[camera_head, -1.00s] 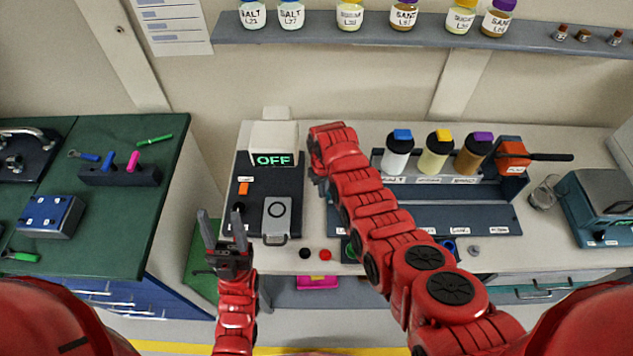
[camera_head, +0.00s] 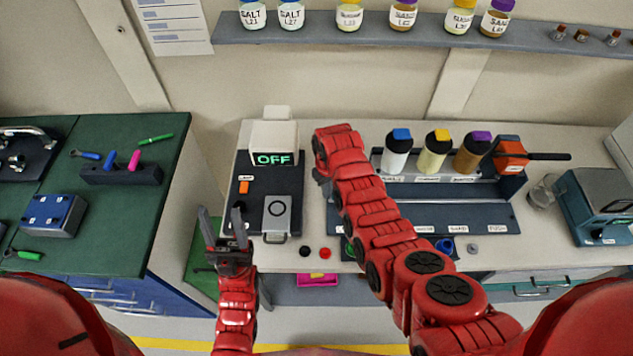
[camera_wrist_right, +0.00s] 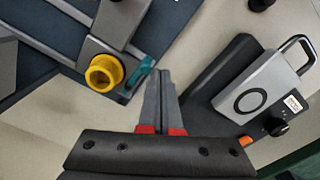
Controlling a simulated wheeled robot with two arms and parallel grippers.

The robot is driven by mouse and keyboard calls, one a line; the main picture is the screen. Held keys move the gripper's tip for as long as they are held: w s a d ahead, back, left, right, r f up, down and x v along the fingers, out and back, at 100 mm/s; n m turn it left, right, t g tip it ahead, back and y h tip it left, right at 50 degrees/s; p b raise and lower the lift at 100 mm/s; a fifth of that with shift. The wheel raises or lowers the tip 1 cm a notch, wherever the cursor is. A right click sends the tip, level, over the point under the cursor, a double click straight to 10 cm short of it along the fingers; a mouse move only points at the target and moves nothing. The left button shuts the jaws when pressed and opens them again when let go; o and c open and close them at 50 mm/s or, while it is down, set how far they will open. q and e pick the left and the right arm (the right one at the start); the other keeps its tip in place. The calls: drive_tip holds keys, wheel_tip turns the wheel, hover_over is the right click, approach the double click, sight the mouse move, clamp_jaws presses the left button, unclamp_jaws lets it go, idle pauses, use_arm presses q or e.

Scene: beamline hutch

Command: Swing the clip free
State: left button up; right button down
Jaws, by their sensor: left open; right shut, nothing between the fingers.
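A small teal piece (camera_wrist_right: 140,75), which may be the clip, sits beside a yellow round knob (camera_wrist_right: 104,72) on a grey block (camera_wrist_right: 118,25) in the right wrist view. My right gripper (camera_wrist_right: 163,74) is shut and empty. Its fingertips are just right of the teal piece; I cannot tell if they touch it. In the head view my right arm hides the block, knob and teal piece. My left gripper (camera_head: 222,226) is open and empty, in front of the bench's left part.
A dark base with an OFF display (camera_head: 273,158) and a grey handled plate (camera_head: 277,214) stands left of my right arm. The plate also shows in the wrist view (camera_wrist_right: 240,88). A bottle rack (camera_head: 450,190) is to the right. Black and red buttons (camera_head: 325,253) lie at the front.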

wheel_tip(320, 180, up, 6)
drive_tip(key=a, duration=0.1)
drive_tip(key=shift+r, duration=0.2)
idle(0.3)
idle(0.4)
